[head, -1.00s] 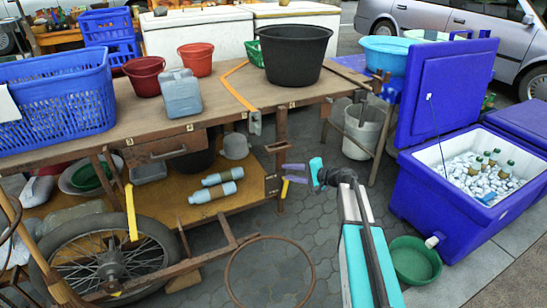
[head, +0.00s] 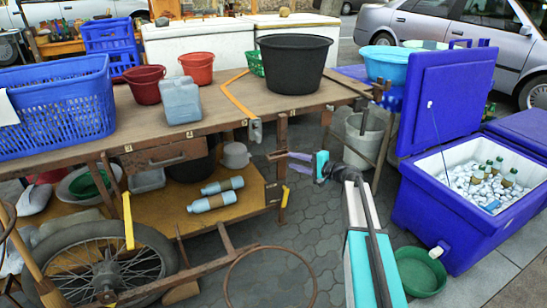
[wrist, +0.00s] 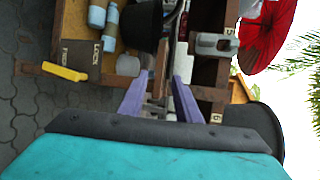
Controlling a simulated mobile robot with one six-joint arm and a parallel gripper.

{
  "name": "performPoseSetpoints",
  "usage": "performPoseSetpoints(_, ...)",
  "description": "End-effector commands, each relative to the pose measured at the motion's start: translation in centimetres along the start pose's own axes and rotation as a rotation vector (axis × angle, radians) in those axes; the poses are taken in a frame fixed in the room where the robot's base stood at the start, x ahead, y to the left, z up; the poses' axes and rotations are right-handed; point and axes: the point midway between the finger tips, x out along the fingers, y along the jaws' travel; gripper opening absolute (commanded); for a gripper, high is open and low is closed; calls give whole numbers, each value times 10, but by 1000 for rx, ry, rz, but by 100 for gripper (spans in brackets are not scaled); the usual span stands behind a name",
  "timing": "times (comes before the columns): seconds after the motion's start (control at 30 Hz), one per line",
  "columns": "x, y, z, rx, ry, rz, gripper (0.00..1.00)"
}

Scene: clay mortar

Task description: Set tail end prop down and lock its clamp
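The brown tail end prop (head: 282,135) is a post under the right end of the cart's worktop (head: 215,122). A small bracket (head: 277,156) sticks out near its top. A yellow clamp lever (head: 284,196) sits lower on it; the wrist view also shows this lever (wrist: 65,72) beside LOCK lettering (wrist: 110,45). Whether the clamp is locked is not clear. My gripper (head: 290,157) is at bracket height, just right of the post. In the wrist view my gripper (wrist: 160,84) has its purple fingers apart, with a narrow brownish part between them; contact cannot be told.
A black tub (head: 293,65) stands on the worktop above. A blue cooler (head: 440,215) with bottles and ice is at right, with a green basin (head: 420,272) by it. A rusty hoop (head: 270,278) and a spoked wheel (head: 105,262) are in front. Paving below the prop is clear.

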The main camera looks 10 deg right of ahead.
Motion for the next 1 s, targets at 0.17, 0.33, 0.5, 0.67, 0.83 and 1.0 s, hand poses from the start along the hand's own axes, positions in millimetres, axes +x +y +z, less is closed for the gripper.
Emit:
performPoseSetpoints(0.17, 25, 1, -1, 0, -3, 0, 30)
performPoseSetpoints(0.33, 50, 1, -1, 0, -3, 0, 30)
performPoseSetpoints(0.5, 74, 2, -1, 0, -2, 1, 30)
performPoseSetpoints(0.67, 95, 2, -1, -1, -1, 1, 30)
performPoseSetpoints(0.83, 113, 1, 0, -1, -2, 1, 30)
performPoseSetpoints(1.0, 121, 1, 0, 0, 0, 1, 30)
